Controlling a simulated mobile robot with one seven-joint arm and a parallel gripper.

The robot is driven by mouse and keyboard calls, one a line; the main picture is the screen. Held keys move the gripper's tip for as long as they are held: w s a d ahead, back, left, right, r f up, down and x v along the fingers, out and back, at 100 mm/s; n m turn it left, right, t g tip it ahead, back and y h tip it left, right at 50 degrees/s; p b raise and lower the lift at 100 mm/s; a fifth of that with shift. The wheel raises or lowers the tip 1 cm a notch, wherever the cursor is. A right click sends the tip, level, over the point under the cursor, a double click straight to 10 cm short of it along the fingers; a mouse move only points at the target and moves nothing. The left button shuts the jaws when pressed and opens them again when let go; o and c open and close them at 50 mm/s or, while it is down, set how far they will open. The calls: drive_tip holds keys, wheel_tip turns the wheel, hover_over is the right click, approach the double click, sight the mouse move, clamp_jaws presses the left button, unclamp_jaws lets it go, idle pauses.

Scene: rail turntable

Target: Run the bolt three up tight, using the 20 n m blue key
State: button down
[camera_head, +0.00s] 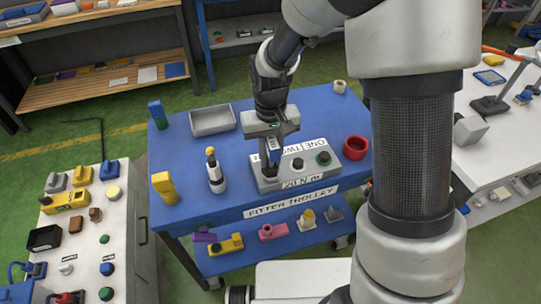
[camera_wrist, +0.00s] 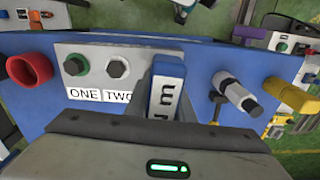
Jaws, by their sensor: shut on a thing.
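A light grey block (camera_head: 310,178) with bolts sits on the blue trolley top, with labels ONE and TWO and a 20 N m label on its front. In the wrist view, bolt one (camera_wrist: 76,65) has a green ring and bolt two (camera_wrist: 117,67) is a bare grey hex head. My gripper (camera_head: 273,146) is shut on an upright blue key (camera_wrist: 167,86) with a white lettered face, partly showing "m". The key (camera_head: 274,156) is over the block's left end in the head view, where bolt three is hidden. I cannot tell whether the key is seated on it.
On the trolley top stand a red cup (camera_head: 356,148), a yellow key (camera_head: 164,187), a grey tool with a yellow tip (camera_head: 214,172), a blue-green key (camera_head: 157,115) and a grey tray (camera_head: 212,121). The trolley's front left (camera_head: 205,215) is clear.

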drive_tip(key=shift+m, duration=0.7)
drive_tip(key=shift+m, duration=0.7)
drive_tip(key=shift+m, duration=0.5)
